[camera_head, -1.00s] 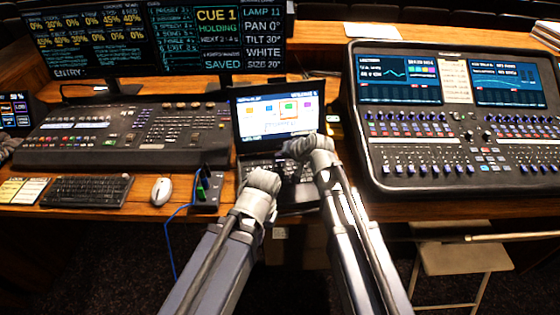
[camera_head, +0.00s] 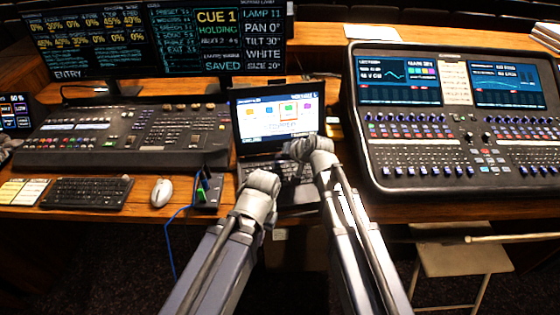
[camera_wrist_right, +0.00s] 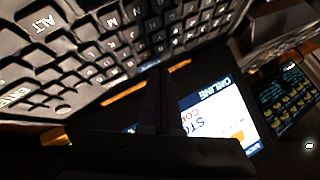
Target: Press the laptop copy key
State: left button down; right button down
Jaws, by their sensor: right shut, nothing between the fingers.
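The laptop stands open at the desk's middle. Its lit screen (camera_head: 272,118) shows a row of coloured icons, one framed in orange. Its keyboard (camera_head: 258,165) is partly hidden behind my grippers. My right gripper (camera_head: 298,150) is shut and empty over the keyboard's right part, near the screen's base. In the right wrist view its dark fingers (camera_wrist_right: 160,85) point at the far key rows, beside orange strips; I cannot tell if they touch. ALT and ENTER keys are readable there; I cannot make out a copy key. My left gripper (camera_head: 262,182) hovers at the laptop's front left; its jaws are unclear.
A lighting console (camera_head: 130,135) and a keyboard (camera_head: 88,192) with a white mouse (camera_head: 161,192) lie left. A small black box (camera_head: 207,190) with a blue cable sits beside the laptop. A large mixing console (camera_head: 455,130) stands close on the right.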

jog(key=shift+r, duration=0.4)
jog(key=shift+r, duration=0.1)
notch_tip(320, 180, up, 5)
jog(key=p, duration=0.5)
dwell(1.8)
